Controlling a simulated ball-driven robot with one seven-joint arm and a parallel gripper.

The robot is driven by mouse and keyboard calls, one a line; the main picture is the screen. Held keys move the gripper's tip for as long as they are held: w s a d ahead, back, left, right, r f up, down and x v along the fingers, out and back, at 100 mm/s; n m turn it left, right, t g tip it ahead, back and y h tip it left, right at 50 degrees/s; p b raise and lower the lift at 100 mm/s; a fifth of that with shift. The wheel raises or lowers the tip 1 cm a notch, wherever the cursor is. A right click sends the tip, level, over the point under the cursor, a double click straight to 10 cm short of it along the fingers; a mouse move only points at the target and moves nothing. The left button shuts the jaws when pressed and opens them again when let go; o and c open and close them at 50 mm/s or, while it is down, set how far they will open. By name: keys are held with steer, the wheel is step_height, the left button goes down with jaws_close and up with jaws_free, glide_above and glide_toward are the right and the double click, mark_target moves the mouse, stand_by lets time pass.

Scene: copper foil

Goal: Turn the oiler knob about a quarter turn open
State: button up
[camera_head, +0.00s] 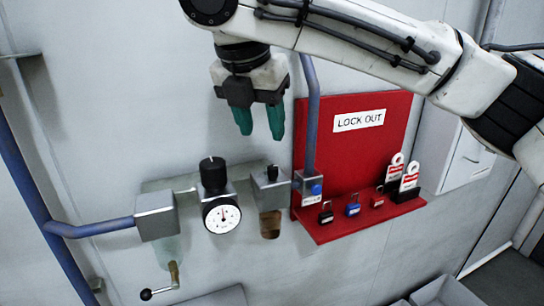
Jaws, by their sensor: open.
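The oiler (269,195) is the right-hand unit of an air-treatment row on the pale wall, with an amber-brown bowl (270,224) below it. The oiler knob (272,173) is a small black knob on top of its grey body. My gripper (260,128) hangs above it with its two teal fingers pointing down, open and with nothing between them. The fingertips are apart from the knob, above it in the picture. The knob is fully in view, but its turn angle is too small to tell.
Left of the oiler stand a regulator with a larger black knob (213,175) and a round gauge (222,215), then a grey filter block (156,215). A blue pipe (311,120) runs up close on the right. A red lockout board (350,160) with padlocks stands beyond it.

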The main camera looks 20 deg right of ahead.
mark_target(272, 167)
steer(key=p+x, duration=0.2)
steer(key=x, duration=0.8)
steer(key=shift+w+d+f, duration=0.15)
steer(key=shift+d+f, duration=0.05)
steer(key=shift+f, duration=0.15)
jaws_close()
